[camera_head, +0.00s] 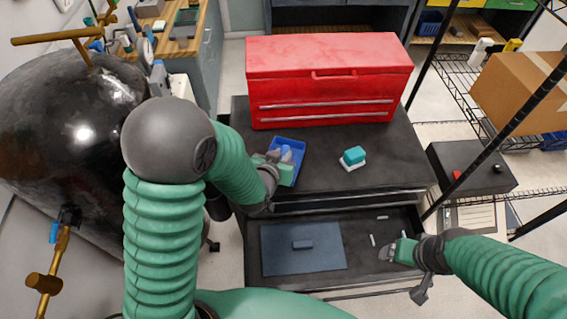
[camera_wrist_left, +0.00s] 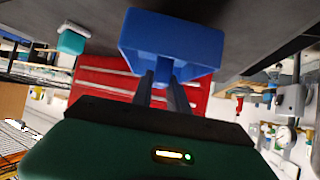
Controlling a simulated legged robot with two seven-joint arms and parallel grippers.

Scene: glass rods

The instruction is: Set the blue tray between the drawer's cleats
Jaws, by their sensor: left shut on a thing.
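The blue tray (camera_head: 299,146) is at the left part of the black cabinet top. It also shows in the left wrist view (camera_wrist_left: 172,35). My left gripper (camera_head: 285,160) is shut on the tray's near side; in the left wrist view both fingers (camera_wrist_left: 165,85) meet its wall. Whether the tray touches the top is unclear. The drawer (camera_head: 360,270) below is pulled open. Small pale bars, seemingly the cleats (camera_head: 373,240), lie on its floor at the right. My right gripper (camera_head: 388,252) is low over the drawer's right part; its fingers are too small to read.
A red tool chest (camera_head: 330,75) stands at the back of the cabinet top. A teal-and-white block (camera_head: 353,158) sits right of the tray. A black tank (camera_head: 60,125) stands at left.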

